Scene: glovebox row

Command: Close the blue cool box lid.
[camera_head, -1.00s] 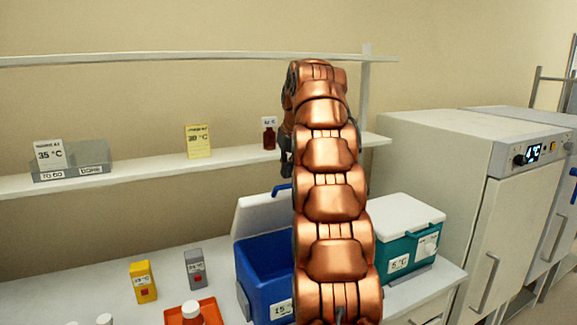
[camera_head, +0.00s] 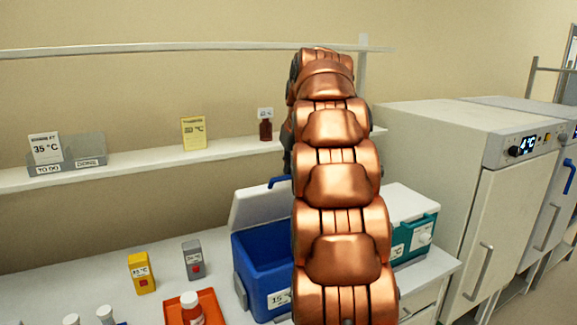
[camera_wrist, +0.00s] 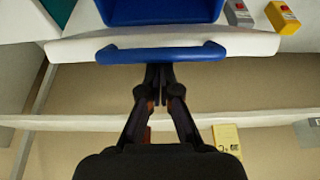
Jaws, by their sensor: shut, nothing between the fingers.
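The blue cool box (camera_head: 268,262) stands on the bench with its white lid (camera_head: 262,204) raised and leaning back. A blue handle (camera_head: 279,182) sits on the lid's upper edge. In the wrist view, which is upside down, the box (camera_wrist: 160,10), the lid (camera_wrist: 75,46) and the handle (camera_wrist: 160,54) show. My gripper (camera_wrist: 160,72) is shut and empty, its tips at or very close to the handle; I cannot tell whether they touch. In the head view my copper arm hides most of my gripper and the box's right side.
A teal cool box (camera_head: 415,240) with a white lid stands to the right. A yellow timer (camera_head: 141,273), a grey timer (camera_head: 192,260) and an orange tray (camera_head: 208,309) with a bottle lie left. A shelf (camera_head: 225,152) runs behind, above the lid.

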